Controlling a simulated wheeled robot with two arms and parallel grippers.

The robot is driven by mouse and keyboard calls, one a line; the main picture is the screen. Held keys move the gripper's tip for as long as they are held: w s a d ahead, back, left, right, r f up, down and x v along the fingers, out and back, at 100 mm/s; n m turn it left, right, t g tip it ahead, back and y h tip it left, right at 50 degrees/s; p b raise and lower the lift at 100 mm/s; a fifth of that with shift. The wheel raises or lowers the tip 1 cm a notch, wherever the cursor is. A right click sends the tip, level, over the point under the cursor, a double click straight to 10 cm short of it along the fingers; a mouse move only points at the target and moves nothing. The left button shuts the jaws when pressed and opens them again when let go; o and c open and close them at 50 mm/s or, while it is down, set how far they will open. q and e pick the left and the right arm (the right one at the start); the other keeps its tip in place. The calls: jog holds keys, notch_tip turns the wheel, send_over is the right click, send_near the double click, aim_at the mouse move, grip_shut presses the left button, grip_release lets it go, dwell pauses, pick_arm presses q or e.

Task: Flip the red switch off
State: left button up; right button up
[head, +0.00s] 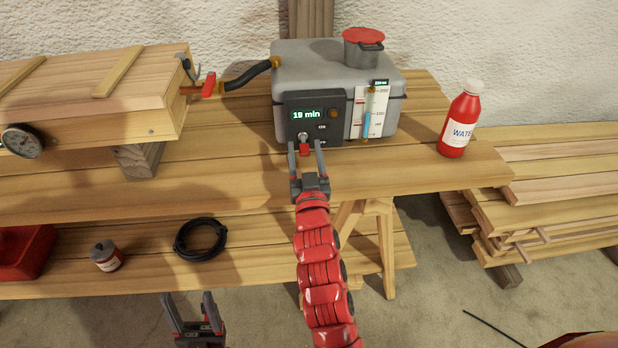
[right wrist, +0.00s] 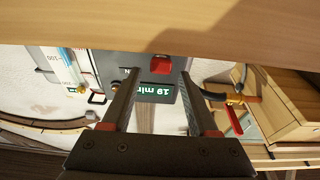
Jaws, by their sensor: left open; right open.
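The grey steam generator (head: 335,68) stands on the workbench with a dark control panel (head: 296,99). Its lit display (head: 306,114) reads 19 min. The red switch (head: 304,149) is low on the panel under a small metal part, with an "ON" label nearby. It also shows in the upside-down right wrist view (right wrist: 161,65). My right gripper (head: 306,152) is open in front of the panel, its fingers on either side of the switch in the picture; I cannot tell if they touch it. My left gripper (head: 188,299) is open and empty below the bench.
A black hose (head: 247,75) joins the generator to a wooden box (head: 95,95) with a red valve handle (head: 209,84). A red water bottle (head: 461,120) stands right. The lower shelf holds a cable coil (head: 201,239) and a small jar (head: 107,256).

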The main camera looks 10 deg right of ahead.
jog(key=v, duration=1.6)
jog(key=shift+s, duration=0.35)
jog(key=shift+f, duration=0.1)
